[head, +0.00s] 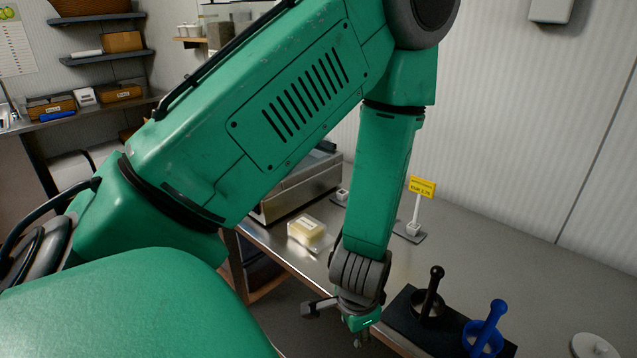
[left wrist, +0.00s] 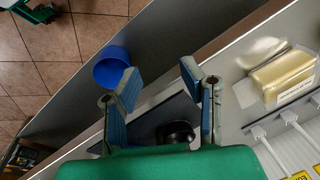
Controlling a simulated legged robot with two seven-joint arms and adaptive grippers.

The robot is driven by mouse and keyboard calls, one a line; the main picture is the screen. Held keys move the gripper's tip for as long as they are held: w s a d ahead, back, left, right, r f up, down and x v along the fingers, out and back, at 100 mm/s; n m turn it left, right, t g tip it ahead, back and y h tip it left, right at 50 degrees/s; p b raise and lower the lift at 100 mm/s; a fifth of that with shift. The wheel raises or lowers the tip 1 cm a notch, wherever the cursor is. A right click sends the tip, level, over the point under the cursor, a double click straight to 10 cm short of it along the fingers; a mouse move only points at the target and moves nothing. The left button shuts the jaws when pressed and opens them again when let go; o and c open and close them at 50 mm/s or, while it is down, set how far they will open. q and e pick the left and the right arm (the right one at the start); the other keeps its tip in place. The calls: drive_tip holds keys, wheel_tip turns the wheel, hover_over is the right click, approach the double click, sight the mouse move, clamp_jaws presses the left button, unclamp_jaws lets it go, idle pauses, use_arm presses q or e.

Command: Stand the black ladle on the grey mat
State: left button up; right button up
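The black ladle (head: 432,295) stands upright, bowl down and handle up, on a dark grey mat (head: 400,308) on the steel counter. A blue ladle (head: 487,332) stands upright to its right, near the mat's front edge. My left gripper (head: 341,322) hangs to the left of the mat, apart from the black ladle. In the left wrist view my left gripper (left wrist: 160,76) has its two blue-padded fingers spread with nothing between the tips. My right gripper is not in view.
A wrapped yellow block (head: 309,229) lies left of my forearm, by a steel appliance (head: 300,182). A yellow price sign (head: 422,187) stands behind the mat. A white round object (head: 594,347) is at the front right. The counter right of the sign is clear.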

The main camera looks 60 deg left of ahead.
use_arm(q)
drive_tip(key=s+d+f+h, duration=0.1)
drive_tip(key=s+d+f, duration=0.2)
drive_tip(key=s+f, duration=0.2)
drive_tip(key=s+d+f+n+g, duration=0.1)
drive_tip(key=s+d+f, duration=0.2)
drive_tip(key=s+f, duration=0.2)
drive_tip(key=shift+s+f+n+h, duration=0.15)
drive_tip(key=shift+s+n+h, duration=0.2)
drive_tip(key=shift+s, duration=0.9)
